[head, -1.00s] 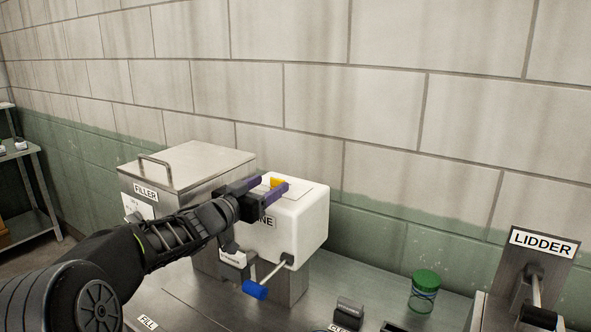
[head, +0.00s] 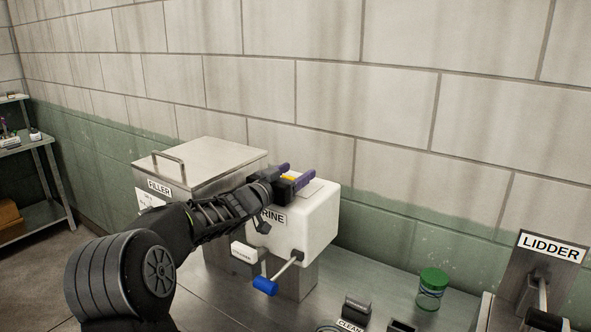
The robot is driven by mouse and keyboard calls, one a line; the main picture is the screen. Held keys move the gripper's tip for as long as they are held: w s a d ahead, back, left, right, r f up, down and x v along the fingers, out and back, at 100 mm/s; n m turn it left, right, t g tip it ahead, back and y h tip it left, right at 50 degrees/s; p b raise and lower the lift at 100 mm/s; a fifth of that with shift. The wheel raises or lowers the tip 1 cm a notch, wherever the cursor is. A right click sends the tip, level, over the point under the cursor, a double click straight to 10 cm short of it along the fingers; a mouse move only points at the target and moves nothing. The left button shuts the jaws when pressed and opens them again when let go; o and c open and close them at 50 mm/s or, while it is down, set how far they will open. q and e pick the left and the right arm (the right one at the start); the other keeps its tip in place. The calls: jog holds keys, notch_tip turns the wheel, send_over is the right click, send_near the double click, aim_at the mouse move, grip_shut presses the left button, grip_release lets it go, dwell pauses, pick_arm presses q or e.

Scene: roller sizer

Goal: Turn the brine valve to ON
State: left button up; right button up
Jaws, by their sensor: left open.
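The white brine tank (head: 315,220) stands on the steel counter beside the filler, its label partly covered by my left arm. A small yellow piece (head: 287,178) shows on top of the tank, mostly hidden by my gripper; I cannot tell whether it is the valve's handle. My left gripper (head: 295,173) is open, its purple fingers over the tank top with the yellow piece showing between them. I cannot tell whether they touch it. A lever with a blue grip (head: 265,286) sticks out from the tank's lower front. My right gripper is not in view.
The steel filler (head: 200,160) stands left of the tank. A small labelled block (head: 244,253) is near the lever. A shelf (head: 30,145) stands far left. Counter space between tank and jar is clear.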

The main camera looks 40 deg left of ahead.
pick_arm(q)
jog(key=shift+w, duration=0.2)
jog(key=shift+c, duration=0.2)
grip_shut()
jog(key=shift+d+r+m+h, duration=0.15)
jog(key=shift+m+h, duration=1.05)
jog(key=shift+h, duration=0.6)
jog(key=shift+s+d+m+g+h, duration=0.15)
jog(key=shift+m+g+h, duration=0.3)
jog(key=shift+h, duration=0.45)
jog(key=shift+d+m+g+h, duration=0.25)
jog(key=shift+m+h, duration=0.4)
jog(key=shift+h, duration=0.25)
jog(key=shift+o, duration=0.2)
grip_release()
